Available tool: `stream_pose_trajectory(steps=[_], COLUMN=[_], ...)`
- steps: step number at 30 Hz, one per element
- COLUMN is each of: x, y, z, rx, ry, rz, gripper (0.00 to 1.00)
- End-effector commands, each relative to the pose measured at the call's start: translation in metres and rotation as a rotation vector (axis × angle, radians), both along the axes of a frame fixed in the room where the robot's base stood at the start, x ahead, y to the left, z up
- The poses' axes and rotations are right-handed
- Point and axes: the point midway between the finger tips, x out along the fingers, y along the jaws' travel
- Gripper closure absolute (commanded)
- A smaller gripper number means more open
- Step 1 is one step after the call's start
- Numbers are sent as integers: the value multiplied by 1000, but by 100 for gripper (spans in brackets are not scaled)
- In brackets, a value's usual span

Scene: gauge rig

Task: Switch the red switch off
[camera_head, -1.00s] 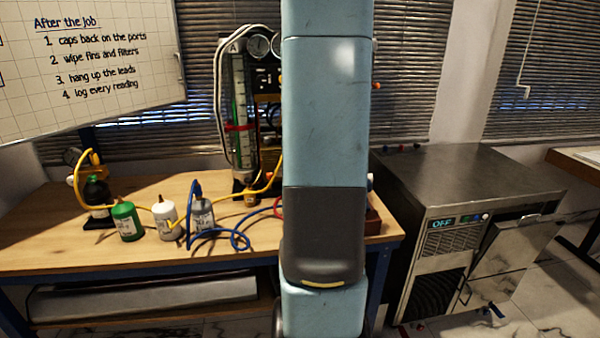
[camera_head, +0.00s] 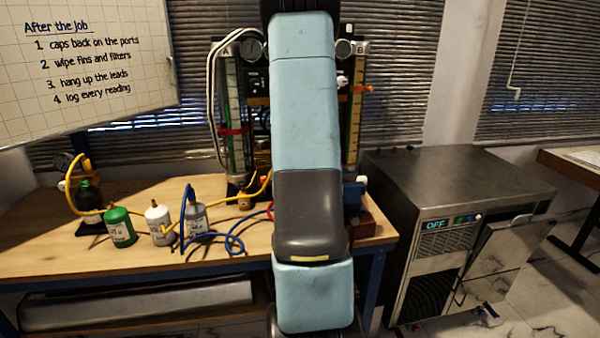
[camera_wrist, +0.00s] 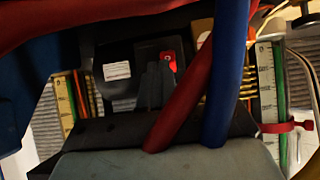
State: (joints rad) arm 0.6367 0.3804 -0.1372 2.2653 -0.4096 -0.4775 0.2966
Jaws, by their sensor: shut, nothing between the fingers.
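The red switch (camera_wrist: 170,62) shows in the wrist view as a small lit red piece on a dark panel, just above the middle. Its exact position is too small to tell. My gripper (camera_wrist: 158,72) is in the same view, its dark fingers shut and empty, with the tips close below and left of the switch. I cannot tell whether they touch it. In the head view my arm hides the gripper and the switch. The rig (camera_head: 257,82) there has a gauge column on each side, marked A and B.
A red hose (camera_wrist: 185,100) and a blue hose (camera_wrist: 227,75) cross close in front of the wrist camera. The workbench (camera_head: 60,240) holds several bottles and cables at left. A metal machine (camera_head: 455,180) with an OFF display stands at right. A whiteboard (camera_head: 85,65) hangs upper left.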

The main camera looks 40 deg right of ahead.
Motion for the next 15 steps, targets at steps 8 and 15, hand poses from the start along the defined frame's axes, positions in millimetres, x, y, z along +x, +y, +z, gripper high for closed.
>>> stream_pose_trajectory(steps=[8,15], x=[21,27], y=[-14,-18], z=[-19,-24], rx=[1,1], ry=[2,1], rz=[-1,0], gripper=[100,100])
